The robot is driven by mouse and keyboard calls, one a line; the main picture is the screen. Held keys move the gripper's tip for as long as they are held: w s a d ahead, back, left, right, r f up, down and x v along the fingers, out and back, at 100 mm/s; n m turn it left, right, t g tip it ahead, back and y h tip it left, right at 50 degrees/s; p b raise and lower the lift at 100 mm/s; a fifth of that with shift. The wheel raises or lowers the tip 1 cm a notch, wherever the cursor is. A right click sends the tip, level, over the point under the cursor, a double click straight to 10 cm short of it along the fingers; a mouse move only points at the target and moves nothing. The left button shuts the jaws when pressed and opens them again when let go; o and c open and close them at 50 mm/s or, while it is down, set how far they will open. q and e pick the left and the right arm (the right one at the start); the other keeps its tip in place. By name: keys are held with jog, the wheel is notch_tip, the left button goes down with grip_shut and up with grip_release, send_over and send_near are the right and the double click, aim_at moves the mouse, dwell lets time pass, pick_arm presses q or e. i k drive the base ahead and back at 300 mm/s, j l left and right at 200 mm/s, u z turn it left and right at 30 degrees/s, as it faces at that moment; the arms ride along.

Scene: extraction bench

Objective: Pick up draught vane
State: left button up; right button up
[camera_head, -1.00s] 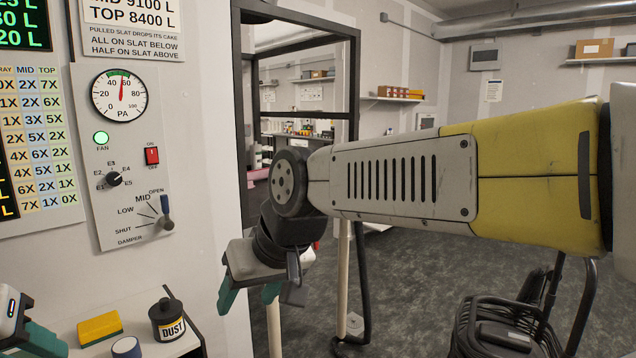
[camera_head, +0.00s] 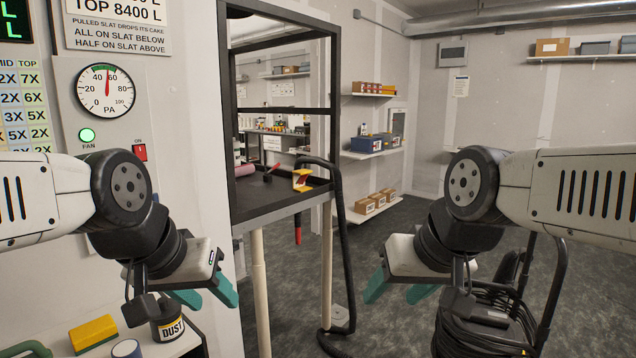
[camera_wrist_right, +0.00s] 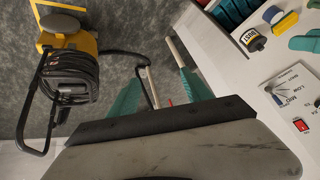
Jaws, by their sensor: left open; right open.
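I cannot make out for sure which thing is the draught vane. A small yellow piece with red parts (camera_head: 302,180) stands on the black bench top (camera_head: 270,203) inside the dark frame. A red-and-dark item (camera_head: 270,173) lies to its left. My left gripper (camera_head: 205,296) is open and empty, in front of the wall panel and right of the dust pot. My right gripper (camera_head: 397,292) is open and empty, right of the bench legs. Its spread teal fingers also show in the right wrist view (camera_wrist_right: 158,95). Both grippers appear lower than the bench top in the head view.
A black hose (camera_head: 345,250) hangs by the bench. A yellow vacuum with coiled cable (camera_wrist_right: 72,75) stands on the floor.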

aim_at(306, 175)
jog(key=i+l+z, duration=0.1)
jog(key=i+l, duration=0.15)
jog(key=i+l+z, duration=0.1)
jog(key=i+l, duration=0.15)
jog(key=i, duration=0.25)
jog(key=i+l+z, duration=0.1)
jog(key=i, duration=0.3)
jog(key=i+j+z, duration=0.15)
jog(key=i, duration=0.4)
jog(key=i+j+z, duration=0.1)
jog(key=i+j, duration=0.3)
jog(key=i+j+z, duration=0.15)
jog(key=i+j, duration=0.15)
jog(key=i, duration=0.35)
